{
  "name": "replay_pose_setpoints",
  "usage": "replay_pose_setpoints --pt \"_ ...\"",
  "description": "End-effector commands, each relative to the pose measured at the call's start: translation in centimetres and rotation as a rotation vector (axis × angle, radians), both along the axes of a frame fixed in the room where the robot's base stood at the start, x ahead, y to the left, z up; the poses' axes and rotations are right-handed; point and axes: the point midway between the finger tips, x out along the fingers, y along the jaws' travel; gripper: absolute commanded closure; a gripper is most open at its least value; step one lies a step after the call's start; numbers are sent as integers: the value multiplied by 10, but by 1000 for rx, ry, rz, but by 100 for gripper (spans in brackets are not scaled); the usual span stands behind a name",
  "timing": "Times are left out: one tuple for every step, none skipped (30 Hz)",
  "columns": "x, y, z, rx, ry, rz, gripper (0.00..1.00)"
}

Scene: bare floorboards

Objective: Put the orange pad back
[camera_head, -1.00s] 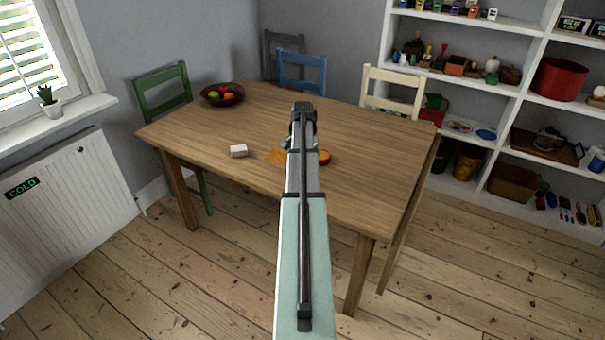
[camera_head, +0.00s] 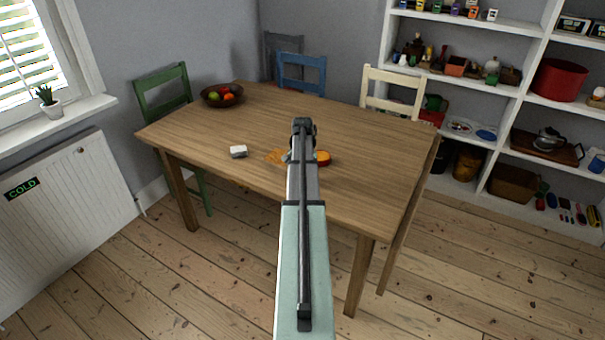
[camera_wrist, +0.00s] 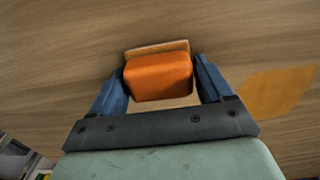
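An orange block-like pad (camera_wrist: 158,76) with a pale wood-coloured edge behind it lies on the table in the wrist view. My gripper (camera_wrist: 161,72) has its two blue fingers on either side of it, with narrow gaps visible, so it looks open around it. In the head view the pad (camera_head: 323,158) shows in part just right of my arm, and my fingers are mostly hidden behind the arm. A flat orange patch (camera_wrist: 276,91) lies on the table to the right in the wrist view; it also shows left of my arm in the head view (camera_head: 275,156).
The wooden table (camera_head: 365,185) also holds a small white block (camera_head: 238,151) and a fruit bowl (camera_head: 222,96) at the far left. Green, blue and cream chairs stand around it. White shelves (camera_head: 470,85) stand at the right. The table's right part is clear.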

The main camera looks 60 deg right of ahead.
Motion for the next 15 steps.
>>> replay_pose_setpoints --pt "0 0 0 0 0 0 16" --pt "0 0 0 0 0 0 13" --pt "0 0 0 0 0 0 9" --pt "0 0 0 0 0 0 6" --pt "0 0 0 0 0 0 3" --pt "0 0 0 0 0 0 1" --pt "0 0 0 0 0 0 1" --pt "0 0 0 0 0 0 1" --pt "0 0 0 0 0 0 1" --pt "0 0 0 0 0 0 1" --pt "0 0 0 0 0 0 1" --pt "0 0 0 0 0 0 1" --pt "0 0 1 0 0 0 1" --pt "0 0 1 0 0 0 1" --pt "0 0 3 -1 0 0 1"
